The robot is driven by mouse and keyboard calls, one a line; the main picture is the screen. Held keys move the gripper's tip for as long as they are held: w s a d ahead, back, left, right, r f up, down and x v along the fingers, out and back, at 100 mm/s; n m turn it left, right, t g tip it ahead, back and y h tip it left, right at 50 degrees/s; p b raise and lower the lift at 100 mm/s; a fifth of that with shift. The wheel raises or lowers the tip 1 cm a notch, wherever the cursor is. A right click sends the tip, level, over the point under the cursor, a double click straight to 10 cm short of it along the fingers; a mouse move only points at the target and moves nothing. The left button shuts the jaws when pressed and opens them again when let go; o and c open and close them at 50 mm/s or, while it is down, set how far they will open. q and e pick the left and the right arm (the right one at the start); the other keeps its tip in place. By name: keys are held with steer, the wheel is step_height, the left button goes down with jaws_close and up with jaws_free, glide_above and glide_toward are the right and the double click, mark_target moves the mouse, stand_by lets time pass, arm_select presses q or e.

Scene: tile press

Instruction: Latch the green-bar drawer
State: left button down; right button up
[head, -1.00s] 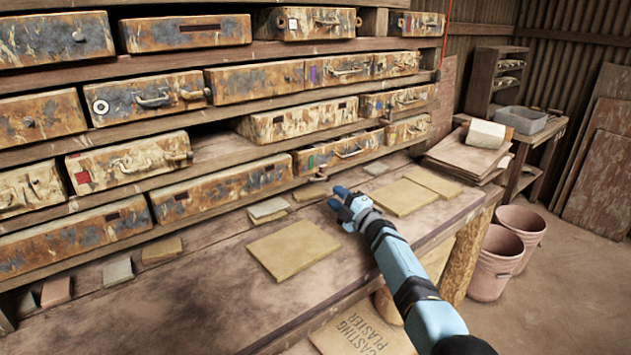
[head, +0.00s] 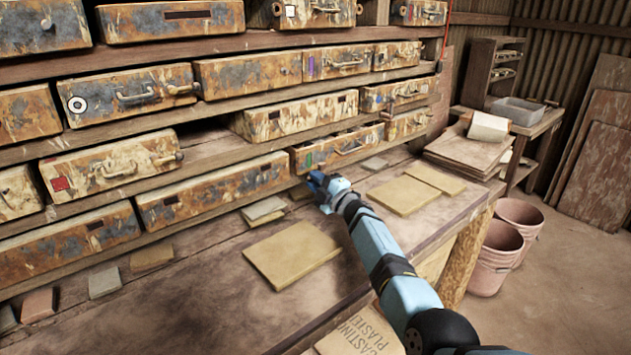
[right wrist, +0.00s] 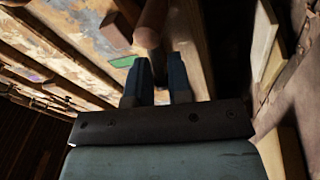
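The green-bar drawer (head: 335,150) is in the lowest row of the rack in the head view, with a worn front, a metal handle and a small green bar at its lower left. I cannot tell whether it is fully in. The green bar (right wrist: 123,61) also shows in the right wrist view. My right gripper (head: 315,182) is just below the drawer's lower left corner. In the right wrist view its two blue fingers (right wrist: 158,80) are apart, with a round brown wooden peg (right wrist: 150,25) just beyond the gap. A small brown block (right wrist: 117,30) sits beside the peg. My left gripper is out of view.
Other worn drawers (head: 215,190) fill the rack around it. Flat tan tiles (head: 291,254) and (head: 403,195) lie on the bench below. Pink buckets (head: 495,260) stand on the floor at right.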

steer(key=shift+d+r+m+h+p, duration=0.1)
steer(key=shift+r+m+h+p, duration=0.3)
steer(key=shift+m+p, duration=0.5)
jaws_close()
steer(key=shift+w+m+t, duration=0.1)
steer(key=shift+m+t, duration=0.3)
steer(key=shift+m, duration=0.5)
steer(key=o, duration=0.6)
jaws_free()
steer(key=shift+r, duration=0.1)
steer(key=shift+o, duration=0.2)
